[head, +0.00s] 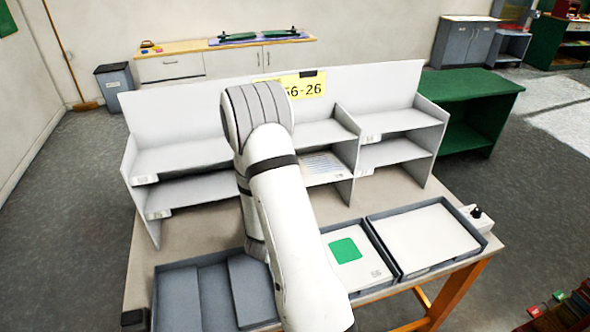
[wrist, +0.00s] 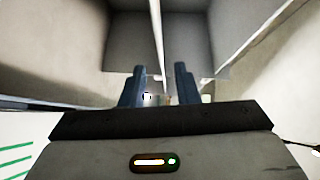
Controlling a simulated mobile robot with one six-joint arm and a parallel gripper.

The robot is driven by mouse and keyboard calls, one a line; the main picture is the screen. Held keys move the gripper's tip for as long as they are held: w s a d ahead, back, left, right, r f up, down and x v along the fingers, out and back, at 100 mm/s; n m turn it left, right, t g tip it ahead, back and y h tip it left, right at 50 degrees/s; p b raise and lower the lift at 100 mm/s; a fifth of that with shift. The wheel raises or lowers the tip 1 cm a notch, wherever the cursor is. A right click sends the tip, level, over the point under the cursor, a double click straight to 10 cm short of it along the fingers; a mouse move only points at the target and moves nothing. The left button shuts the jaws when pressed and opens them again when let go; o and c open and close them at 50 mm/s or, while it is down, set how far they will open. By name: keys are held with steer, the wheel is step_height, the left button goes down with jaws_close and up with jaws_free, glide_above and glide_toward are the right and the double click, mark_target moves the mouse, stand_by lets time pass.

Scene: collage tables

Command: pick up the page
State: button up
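Several sheets could be the page. A white sheet with a green square (head: 345,250) lies in a grey tray at the front of the table. A plain white stack (head: 428,238) lies in the tray to its right. A sheet with faint lines (head: 322,165) lies in the lower middle compartment of the shelf unit. In the wrist view, a white surface with green lines (wrist: 14,160) shows at lower left. My gripper (wrist: 161,70) has its two dark fingers apart, with nothing seen held between them. It faces grey compartments and a pale upright divider. In the head view my arm hides it.
The grey shelf unit (head: 230,150) with a yellow "56-26" label (head: 303,86) stands across the back of the table. An empty-looking grey tray (head: 212,300) is at front left. A small box with a black knob (head: 476,213) sits at the right edge.

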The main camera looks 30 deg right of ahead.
steer(key=p+x, duration=0.3)
steer(key=x, duration=0.3)
steer(key=shift+w+d+r, duration=0.15)
steer(key=shift+d, duration=0.1)
steer(key=shift+w+d, duration=0.25)
steer(key=shift+d, duration=0.15)
steer(key=shift+f, duration=0.2)
steer(key=shift+c, duration=0.6)
jaws_close()
